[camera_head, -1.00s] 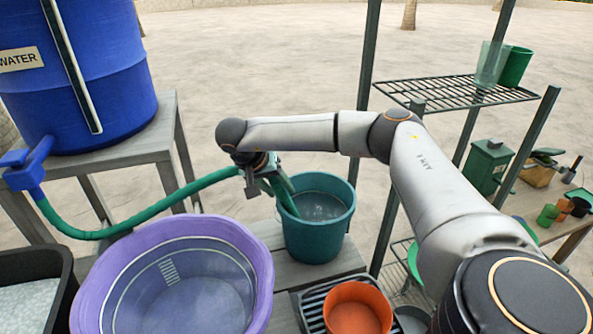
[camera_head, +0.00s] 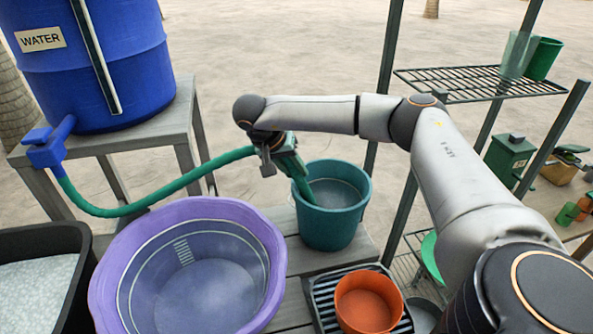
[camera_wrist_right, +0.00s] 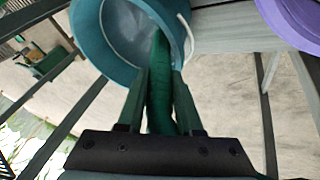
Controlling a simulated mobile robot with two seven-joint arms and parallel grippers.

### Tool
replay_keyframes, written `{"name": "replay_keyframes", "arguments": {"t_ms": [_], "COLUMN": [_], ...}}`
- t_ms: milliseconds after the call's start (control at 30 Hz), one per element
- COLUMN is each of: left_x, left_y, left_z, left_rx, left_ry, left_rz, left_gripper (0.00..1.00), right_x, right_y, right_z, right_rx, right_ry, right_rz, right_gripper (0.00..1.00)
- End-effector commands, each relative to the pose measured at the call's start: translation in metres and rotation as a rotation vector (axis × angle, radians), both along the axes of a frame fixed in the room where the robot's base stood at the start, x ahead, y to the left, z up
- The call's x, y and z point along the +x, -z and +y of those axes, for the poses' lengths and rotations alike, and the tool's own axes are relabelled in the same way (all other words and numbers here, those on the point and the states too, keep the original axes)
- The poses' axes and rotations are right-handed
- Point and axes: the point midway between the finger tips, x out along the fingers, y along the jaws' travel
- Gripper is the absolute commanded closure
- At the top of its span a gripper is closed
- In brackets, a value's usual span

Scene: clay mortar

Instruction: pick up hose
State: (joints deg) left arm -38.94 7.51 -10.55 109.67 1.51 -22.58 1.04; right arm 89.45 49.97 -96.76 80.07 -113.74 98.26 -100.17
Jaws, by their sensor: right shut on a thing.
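The green hose (camera_head: 158,196) runs from the blue tap (camera_head: 48,146) of the water barrel in a sagging curve to my right gripper (camera_head: 284,160). The right gripper is shut on the hose. Past the gripper, the hose end points down into the teal bucket (camera_head: 352,222). In the right wrist view the hose (camera_wrist_right: 159,85) lies between the two fingers (camera_wrist_right: 160,100), and its end reaches inside the bucket (camera_wrist_right: 104,62). The hose mouth is hard to make out. My left gripper is not in view.
The blue barrel (camera_head: 95,75) stands on a grey stand at left. A purple basin (camera_head: 275,262), an orange pot (camera_head: 368,305) and a black tray (camera_head: 78,240) stand in front. A metal shelf (camera_head: 480,84) is at right. Open sandy ground lies behind.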

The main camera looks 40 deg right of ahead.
Motion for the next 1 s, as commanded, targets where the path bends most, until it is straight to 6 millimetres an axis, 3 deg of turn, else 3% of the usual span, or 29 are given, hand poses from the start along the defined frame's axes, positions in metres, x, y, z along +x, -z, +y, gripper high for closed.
{"name": "replay_keyframes", "arguments": {"t_ms": [600,867,1000], "left_x": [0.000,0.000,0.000], "left_y": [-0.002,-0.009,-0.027], "left_z": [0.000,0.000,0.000], "left_rx": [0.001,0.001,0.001], "left_ry": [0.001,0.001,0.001], "left_rz": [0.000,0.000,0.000], "left_gripper": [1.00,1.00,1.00], "right_x": [0.001,0.001,0.002], "right_y": [-0.135,-0.166,-0.183], "right_z": [0.000,0.001,0.003], "right_rx": [0.002,0.001,0.001], "right_ry": [0.000,-0.001,-0.002], "right_rz": [-0.006,-0.003,-0.001], "right_gripper": [1.00,1.00,1.00]}}
